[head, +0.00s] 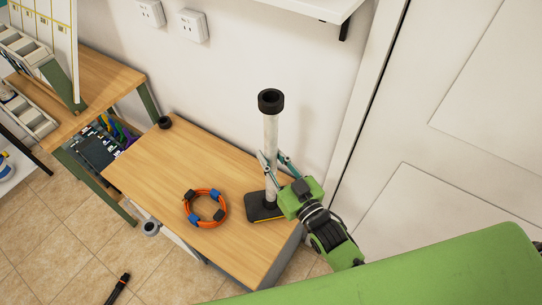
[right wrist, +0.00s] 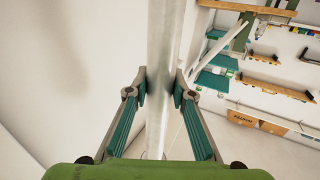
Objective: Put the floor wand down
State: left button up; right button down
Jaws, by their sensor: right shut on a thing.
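The floor wand (head: 271,135) is a pale upright tube with a black collar at the top and a flat dark foot with a yellow edge. Its foot is at the right end of the wooden cabinet top (head: 160,165); I cannot tell for sure whether it rests there. My right gripper (head: 272,165) is shut on the tube at mid-height, coming from the right. In the right wrist view the tube (right wrist: 160,40) runs between the two finger pads (right wrist: 160,88). My left gripper is not in view.
An orange cable coil (head: 205,207) with blue and black clips lies left of the foot. A small black ring (head: 164,122) sits at the far left corner. A white door (head: 455,130) stands to the right, and a white shelf (head: 300,8) hangs above.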

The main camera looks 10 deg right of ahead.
jog(key=c, duration=1.8)
grip_release()
jog(key=shift+f, duration=0.15)
jog(key=shift+o, duration=0.2)
